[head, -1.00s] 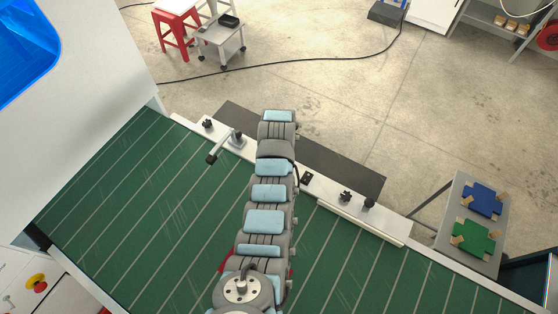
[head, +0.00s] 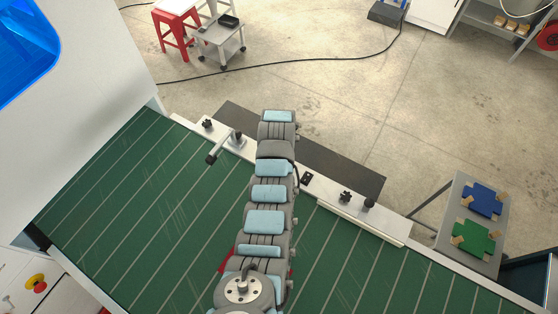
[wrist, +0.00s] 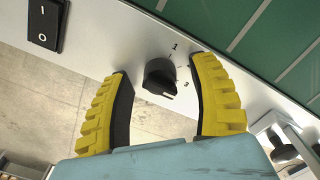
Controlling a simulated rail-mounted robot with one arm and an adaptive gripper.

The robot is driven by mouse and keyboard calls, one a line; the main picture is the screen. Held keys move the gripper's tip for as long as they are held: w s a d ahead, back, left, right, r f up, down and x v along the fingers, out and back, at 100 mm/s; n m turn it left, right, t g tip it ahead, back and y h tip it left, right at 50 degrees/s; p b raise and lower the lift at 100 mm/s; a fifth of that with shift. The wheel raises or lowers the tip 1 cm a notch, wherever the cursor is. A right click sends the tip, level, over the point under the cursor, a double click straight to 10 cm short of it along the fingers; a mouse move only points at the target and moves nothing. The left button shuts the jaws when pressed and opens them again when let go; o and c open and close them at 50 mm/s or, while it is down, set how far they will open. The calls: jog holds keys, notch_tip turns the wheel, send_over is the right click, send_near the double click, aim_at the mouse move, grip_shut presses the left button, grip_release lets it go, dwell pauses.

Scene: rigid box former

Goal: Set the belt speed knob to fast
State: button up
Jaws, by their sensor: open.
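The belt speed knob (wrist: 160,80) is a black round knob on the pale rail panel in the wrist view. The figures 1 and 3 are printed beside it, with a mark between them. A pale mark on the knob's lower right side lies near the 3 side; its exact setting is hard to tell. My gripper (wrist: 163,66) is open, with one yellow-and-black finger on each side of the knob and a gap to each. In the head view my arm hides the gripper and this knob.
A black rocker switch (wrist: 46,27) is left of the knob on the pale panel. The green belt (head: 150,190) lies beside the rail. Dark clamp knobs (head: 345,195) and a grey lever bracket (head: 225,146) stand on the rail. A stand with blue and green pieces (head: 484,200) is at right.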

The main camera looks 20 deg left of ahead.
jog(key=shift+r, duration=0.1)
jog(key=shift+r, duration=3.65)
